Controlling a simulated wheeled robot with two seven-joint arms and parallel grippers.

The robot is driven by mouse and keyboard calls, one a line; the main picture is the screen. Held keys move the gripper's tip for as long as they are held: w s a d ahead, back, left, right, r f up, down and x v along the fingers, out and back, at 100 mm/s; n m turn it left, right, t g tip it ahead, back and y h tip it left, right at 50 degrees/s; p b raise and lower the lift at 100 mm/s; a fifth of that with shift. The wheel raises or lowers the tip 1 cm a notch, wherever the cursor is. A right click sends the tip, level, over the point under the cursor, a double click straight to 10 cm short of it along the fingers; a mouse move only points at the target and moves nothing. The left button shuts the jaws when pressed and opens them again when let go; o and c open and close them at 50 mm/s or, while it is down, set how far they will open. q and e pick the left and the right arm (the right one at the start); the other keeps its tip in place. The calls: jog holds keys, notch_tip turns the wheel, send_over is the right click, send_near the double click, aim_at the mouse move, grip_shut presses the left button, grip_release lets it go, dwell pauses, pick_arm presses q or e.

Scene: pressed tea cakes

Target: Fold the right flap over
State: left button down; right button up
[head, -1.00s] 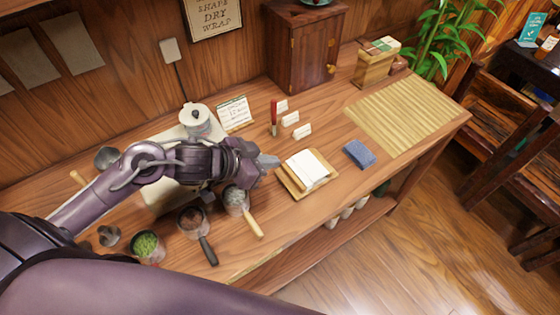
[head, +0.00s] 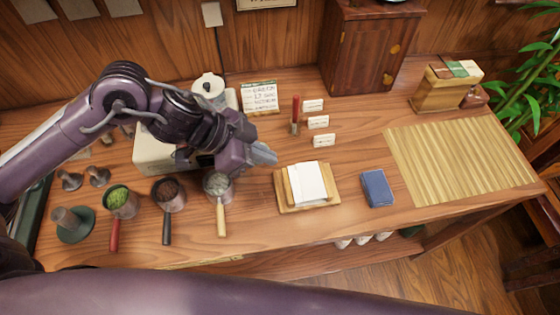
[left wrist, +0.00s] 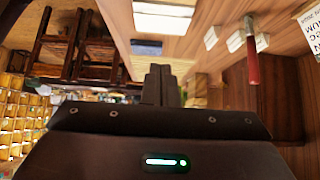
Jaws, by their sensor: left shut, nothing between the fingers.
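A white paper wrapper (head: 312,182) lies on a small wooden board (head: 326,203) at the middle of the table. A tan strip shows along its left edge. Separate flaps cannot be made out clearly. My left gripper (head: 265,154) is shut and empty, to the upper left of the board and apart from it. In the left wrist view its fingers (left wrist: 161,85) are together, and the white wrapper (left wrist: 165,16) shows at the top edge. My right gripper is not in view.
A blue block (head: 377,188) lies right of the board, and a slatted mat (head: 460,165) lies farther right. Several small white cards and a red-handled tool (head: 295,112) stand behind. Handled cups, such as the green-filled one (head: 120,202), stand at left.

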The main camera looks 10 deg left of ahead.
aim_at(300, 184)
pick_arm(q)
jog(key=x, duration=0.8)
jog(key=shift+d+f+p, duration=0.1)
jog(key=shift+d+p, duration=0.15)
jog(key=shift+p, duration=0.1)
notch_tip(300, 184, down, 4)
jog(key=shift+w+d+r, duration=0.1)
jog(key=shift+w+r, duration=0.05)
jog(key=shift+f, duration=0.5)
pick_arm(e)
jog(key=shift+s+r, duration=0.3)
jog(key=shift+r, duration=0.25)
pick_arm(q)
jog(key=shift+f+h+b, duration=0.3)
jog(key=shift+f+b, duration=0.25)
jog(key=shift+f, duration=0.2)
jog(key=shift+s+a, duration=0.2)
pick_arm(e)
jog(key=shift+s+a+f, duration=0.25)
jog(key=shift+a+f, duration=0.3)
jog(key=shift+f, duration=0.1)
